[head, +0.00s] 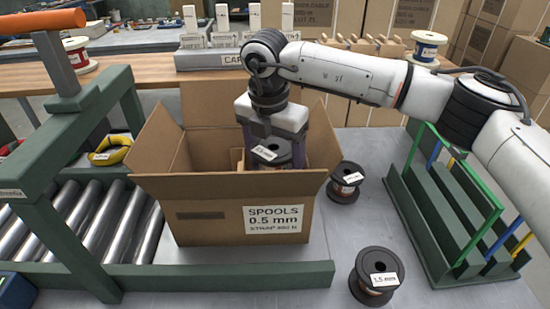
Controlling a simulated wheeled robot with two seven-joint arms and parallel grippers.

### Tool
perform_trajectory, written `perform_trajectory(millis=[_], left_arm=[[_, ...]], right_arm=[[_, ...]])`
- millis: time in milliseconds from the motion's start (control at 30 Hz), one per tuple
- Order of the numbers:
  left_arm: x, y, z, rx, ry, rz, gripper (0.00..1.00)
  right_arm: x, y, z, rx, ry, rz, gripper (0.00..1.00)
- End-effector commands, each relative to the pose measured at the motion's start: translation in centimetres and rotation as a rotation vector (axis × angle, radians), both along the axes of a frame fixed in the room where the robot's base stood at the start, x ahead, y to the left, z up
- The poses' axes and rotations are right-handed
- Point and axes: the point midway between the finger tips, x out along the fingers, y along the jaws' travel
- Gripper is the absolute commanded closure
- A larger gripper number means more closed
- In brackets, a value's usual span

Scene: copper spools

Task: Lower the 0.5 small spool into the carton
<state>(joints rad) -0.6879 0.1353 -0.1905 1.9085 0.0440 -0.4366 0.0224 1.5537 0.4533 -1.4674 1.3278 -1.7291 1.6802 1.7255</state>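The open carton (225,200) stands upright with its flaps spread, labelled "SPOOLS 0.5 mm". My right gripper (272,150) reaches down into it from above, near its right side. Its fingers are on either side of a small dark spool (268,153) with a white label, and it appears shut on it. The spool's top shows inside the carton; its underside is hidden by the front wall, so I cannot tell if it touches the bottom. The label on this spool is too small to read. My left gripper is not in view.
A dark spool (345,182) stands just right of the carton. Another spool (377,275), labelled 1.5 mm, stands nearer the front. A green rack (450,215) is at right. A roller conveyor (120,220) and green frame (60,215) are at left.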

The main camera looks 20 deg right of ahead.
Motion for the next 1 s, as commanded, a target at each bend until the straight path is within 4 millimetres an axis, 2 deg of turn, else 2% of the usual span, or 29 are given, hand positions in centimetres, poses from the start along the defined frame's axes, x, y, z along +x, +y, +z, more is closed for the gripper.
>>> perform_trajectory(millis=[600, 1000], left_arm=[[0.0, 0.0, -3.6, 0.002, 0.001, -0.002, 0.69], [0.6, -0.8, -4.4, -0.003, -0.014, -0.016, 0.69]], right_arm=[[0.1, 0.1, -4.7, 0.003, -0.003, 0.000, 0.72], [0.1, 0.0, -7.5, 0.002, -0.004, 0.000, 0.72]])
